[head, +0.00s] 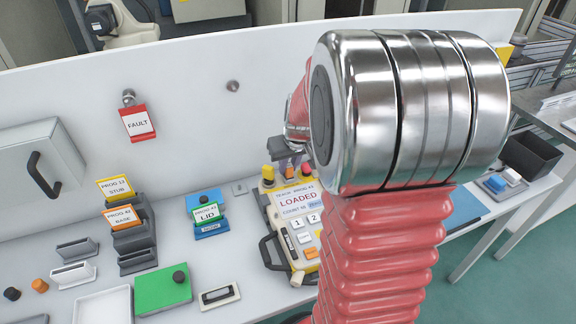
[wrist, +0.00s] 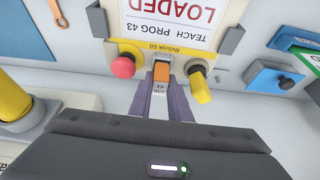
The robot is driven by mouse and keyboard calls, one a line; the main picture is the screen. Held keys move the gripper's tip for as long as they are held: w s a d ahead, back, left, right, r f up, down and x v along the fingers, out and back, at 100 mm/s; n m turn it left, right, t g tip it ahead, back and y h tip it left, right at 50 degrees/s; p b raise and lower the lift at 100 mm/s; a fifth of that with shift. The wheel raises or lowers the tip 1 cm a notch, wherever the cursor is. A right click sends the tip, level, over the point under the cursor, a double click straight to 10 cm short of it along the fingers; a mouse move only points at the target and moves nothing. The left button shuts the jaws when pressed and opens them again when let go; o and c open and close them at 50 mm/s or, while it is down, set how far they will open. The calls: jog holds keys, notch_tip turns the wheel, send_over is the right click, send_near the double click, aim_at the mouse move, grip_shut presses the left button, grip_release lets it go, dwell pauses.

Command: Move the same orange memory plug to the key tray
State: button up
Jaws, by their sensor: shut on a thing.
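My gripper (wrist: 161,90) is shut on the orange memory plug (wrist: 162,72), which has a pale label that seems to read JOB 42. The plug is at the top edge of the yellow teach pendant (wrist: 148,48), between a red button and a yellow knob. I cannot tell whether it is still in the pendant's socket. In the head view the pendant (head: 268,207) reads LOADED, and my gripper (head: 290,162) is at its top end, partly hidden by my arm. A shallow white tray (head: 103,307) lies front left; I cannot tell if it is the key tray.
A card rack (head: 137,240) with yellow and orange cards and a blue holder (head: 209,229) with a green LID card stand left of the pendant. A green box (head: 162,290) is nearer. A white wall (head: 200,130) backs the bench. My arm hides the bench's middle right.

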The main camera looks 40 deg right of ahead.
grip_shut()
jog(key=shift+r, duration=0.35)
jog(key=shift+r, duration=1.9)
